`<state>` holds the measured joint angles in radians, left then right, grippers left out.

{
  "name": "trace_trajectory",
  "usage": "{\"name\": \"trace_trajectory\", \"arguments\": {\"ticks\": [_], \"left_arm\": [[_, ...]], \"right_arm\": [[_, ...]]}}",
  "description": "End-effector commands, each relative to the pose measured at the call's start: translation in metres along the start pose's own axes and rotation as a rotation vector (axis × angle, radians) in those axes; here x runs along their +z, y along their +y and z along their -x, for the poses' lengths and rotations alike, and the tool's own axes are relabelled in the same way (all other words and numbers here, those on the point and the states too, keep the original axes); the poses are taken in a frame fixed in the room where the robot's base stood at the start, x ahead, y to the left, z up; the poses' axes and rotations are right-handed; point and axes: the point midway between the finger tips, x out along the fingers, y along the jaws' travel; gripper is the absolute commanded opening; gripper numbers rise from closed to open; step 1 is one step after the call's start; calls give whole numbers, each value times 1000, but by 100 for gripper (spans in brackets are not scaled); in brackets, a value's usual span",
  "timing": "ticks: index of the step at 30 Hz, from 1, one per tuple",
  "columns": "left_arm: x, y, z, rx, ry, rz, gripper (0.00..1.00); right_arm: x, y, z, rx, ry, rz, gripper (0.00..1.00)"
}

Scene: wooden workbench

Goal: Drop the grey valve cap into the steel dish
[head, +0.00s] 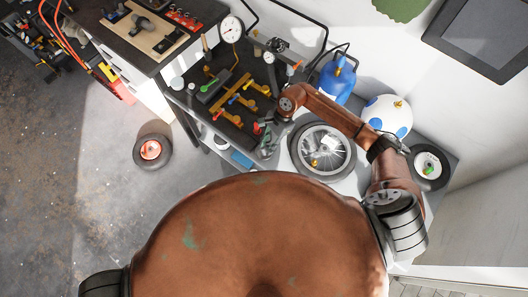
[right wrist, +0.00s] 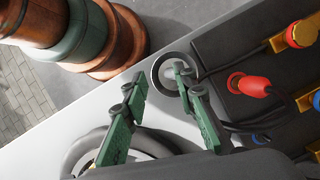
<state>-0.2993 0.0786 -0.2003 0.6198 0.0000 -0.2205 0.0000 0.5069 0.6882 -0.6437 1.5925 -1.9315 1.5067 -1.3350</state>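In the head view the right gripper (head: 267,140) is over the bench, left of the spoked wheel. I cannot make out the grey valve cap in either view. My left gripper is not in view.
A spoked wheel (head: 323,150) lies to the right of my right gripper. A dark mat (head: 228,128) carries yellow, red and blue fittings; a red plug (right wrist: 252,86) is close by. A blue gas bottle (head: 336,82) and a white-blue ball-shaped tank (head: 388,115) stand behind.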

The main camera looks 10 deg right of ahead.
Motion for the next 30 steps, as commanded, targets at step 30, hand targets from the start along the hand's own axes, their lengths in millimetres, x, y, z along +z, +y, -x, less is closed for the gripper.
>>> {"name": "trace_trajectory", "arguments": {"ticks": [30], "left_arm": [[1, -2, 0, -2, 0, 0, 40]], "right_arm": [[-1, 0, 100, 0, 3, 0, 37]]}}
